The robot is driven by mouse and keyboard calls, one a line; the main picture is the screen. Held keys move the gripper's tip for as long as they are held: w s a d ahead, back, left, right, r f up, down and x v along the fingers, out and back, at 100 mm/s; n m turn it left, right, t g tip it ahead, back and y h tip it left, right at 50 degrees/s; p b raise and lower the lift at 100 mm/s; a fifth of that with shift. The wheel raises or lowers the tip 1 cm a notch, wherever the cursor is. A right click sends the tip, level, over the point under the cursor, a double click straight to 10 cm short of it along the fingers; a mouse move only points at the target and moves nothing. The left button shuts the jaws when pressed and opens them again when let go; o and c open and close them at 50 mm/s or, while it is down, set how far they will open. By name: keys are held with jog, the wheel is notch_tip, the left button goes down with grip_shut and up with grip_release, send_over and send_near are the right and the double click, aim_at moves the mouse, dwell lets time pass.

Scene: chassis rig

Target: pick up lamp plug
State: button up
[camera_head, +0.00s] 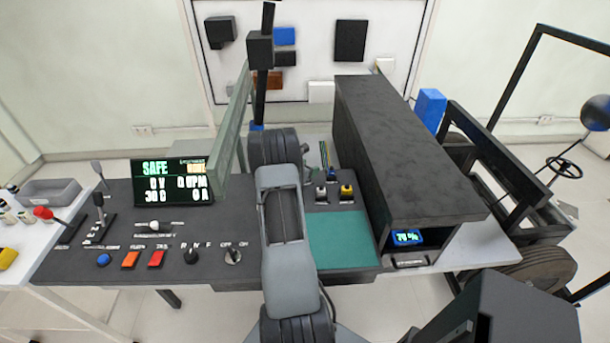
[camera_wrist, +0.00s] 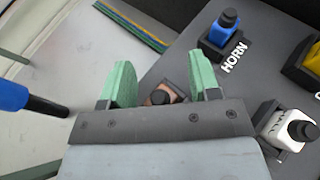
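In the wrist view, a small orange-brown plug (camera_wrist: 163,96) with a dark round top sits on the dark panel between my fingers. I read no label on it, so I cannot confirm that it is the lamp plug. My gripper (camera_wrist: 162,84) is open, with its two green finger pads on either side of the plug; contact is not visible. The black gripper edge covers the plug's near part.
A blue plug (camera_wrist: 226,28) marked HORN, a yellow plug (camera_wrist: 314,59) and a white plug (camera_wrist: 290,130) stand close by. A blue-and-black rod (camera_wrist: 30,97) is at the left. In the head view, a tall dark housing (camera_head: 400,140) stands right of the plugs.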

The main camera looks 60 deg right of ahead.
jog(key=c, duration=0.8)
jog(key=shift+r, duration=0.1)
